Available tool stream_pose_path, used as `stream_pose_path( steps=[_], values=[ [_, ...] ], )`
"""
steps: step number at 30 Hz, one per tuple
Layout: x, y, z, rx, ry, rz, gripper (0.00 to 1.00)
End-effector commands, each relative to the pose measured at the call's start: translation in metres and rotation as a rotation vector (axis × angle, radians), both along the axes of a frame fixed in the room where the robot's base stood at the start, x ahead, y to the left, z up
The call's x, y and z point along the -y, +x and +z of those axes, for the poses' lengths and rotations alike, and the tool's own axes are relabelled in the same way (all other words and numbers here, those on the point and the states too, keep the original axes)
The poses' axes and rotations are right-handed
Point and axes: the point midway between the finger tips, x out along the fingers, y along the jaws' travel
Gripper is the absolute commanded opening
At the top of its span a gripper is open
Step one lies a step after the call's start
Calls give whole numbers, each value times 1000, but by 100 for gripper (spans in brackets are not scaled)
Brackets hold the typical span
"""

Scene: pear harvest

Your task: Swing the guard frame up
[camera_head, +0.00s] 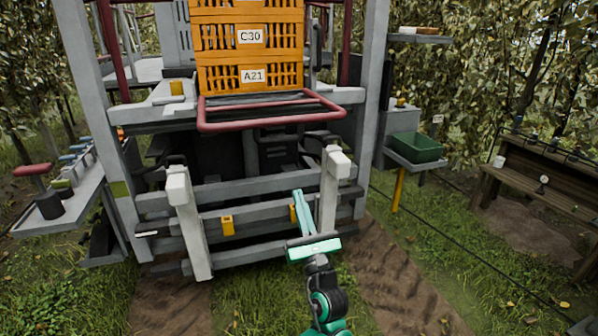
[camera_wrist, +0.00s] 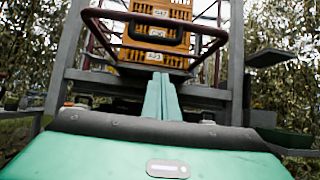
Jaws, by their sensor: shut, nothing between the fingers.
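The guard frame (camera_head: 272,119) is a red tubular loop. It lies about level, sticking out toward me in front of the stacked orange crates. It also shows near the top of the wrist view (camera_wrist: 100,12), in front of the crates. My gripper (camera_head: 298,194) is below the frame and a little right of its middle in the head view, in front of the grey lower rails. Its teal fingers are together and empty, pointing up and toward the machine. They also show in the wrist view (camera_wrist: 161,78), with a visible gap between them and the frame.
Orange crates (camera_head: 250,42) stand stacked behind the frame. Two light grey posts (camera_head: 188,220) (camera_head: 330,185) rise from the lower rails (camera_head: 255,225). A green bin (camera_head: 416,147) sits on a right side shelf, and a wooden bench (camera_head: 540,185) stands farther right. Grass lies in front.

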Motion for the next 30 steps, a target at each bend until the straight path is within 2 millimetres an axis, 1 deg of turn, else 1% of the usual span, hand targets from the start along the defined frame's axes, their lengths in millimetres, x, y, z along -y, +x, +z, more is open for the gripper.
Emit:
stream_pose_path(
  steps=[5,15,18,21,24,30],
  values=[
    [-7,17,13,2,5,4,0],
    [-23,67,49,1,7,6,0],
    [-27,78,60,3,6,6,0],
    [-27,79,75,1,6,5,0],
    [-27,81,85,1,6,5,0],
    [-28,83,93,0,3,4,0]
  ],
)
